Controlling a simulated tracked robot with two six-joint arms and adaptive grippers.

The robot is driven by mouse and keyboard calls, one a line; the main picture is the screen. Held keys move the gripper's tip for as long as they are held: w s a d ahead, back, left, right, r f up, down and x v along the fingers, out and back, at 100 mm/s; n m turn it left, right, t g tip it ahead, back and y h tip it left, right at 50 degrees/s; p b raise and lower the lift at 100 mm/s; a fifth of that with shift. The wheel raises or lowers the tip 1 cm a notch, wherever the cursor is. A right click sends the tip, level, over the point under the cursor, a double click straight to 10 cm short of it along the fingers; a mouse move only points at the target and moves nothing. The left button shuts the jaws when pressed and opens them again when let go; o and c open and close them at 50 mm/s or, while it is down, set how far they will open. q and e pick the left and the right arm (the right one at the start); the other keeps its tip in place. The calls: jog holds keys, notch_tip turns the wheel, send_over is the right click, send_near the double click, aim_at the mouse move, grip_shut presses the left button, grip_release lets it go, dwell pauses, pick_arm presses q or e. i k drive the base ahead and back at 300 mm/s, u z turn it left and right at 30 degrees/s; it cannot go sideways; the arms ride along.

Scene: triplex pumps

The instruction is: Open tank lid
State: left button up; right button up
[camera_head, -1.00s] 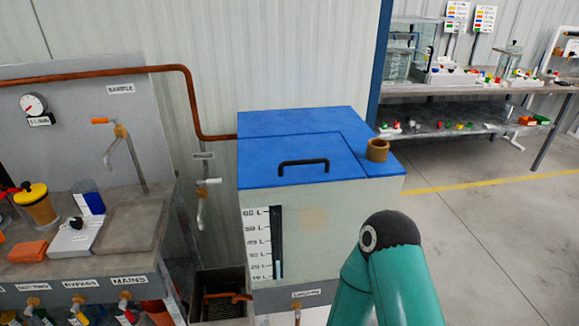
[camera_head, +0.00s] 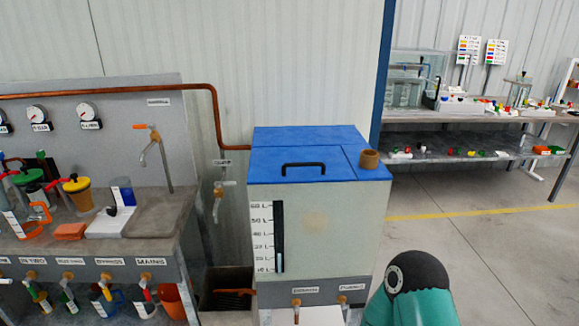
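The tank (camera_head: 330,235) is a pale box with a litre scale on its front left. Its blue lid (camera_head: 265,165) lies flat and closed on top. A black bar handle (camera_head: 303,166) stands on the lid near the front. A brown ring-shaped fitting (camera_head: 369,159) sits on the blue top at the right. A teal and black link of my arm shows at the bottom right, in front of the tank and apart from it. Neither gripper is in the view.
A copper pipe (camera_head: 217,110) runs from the left wall panel to the tank's back left. A workbench (camera_head: 150,225) with a sink, valves and bottles stands at left. A shelf table (camera_head: 470,116) with small coloured parts stands at back right. The floor (camera_head: 470,260) at right is clear.

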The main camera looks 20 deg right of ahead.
aim_at(309, 164)
jog(key=z, duration=0.15)
jog(key=i, duration=0.85)
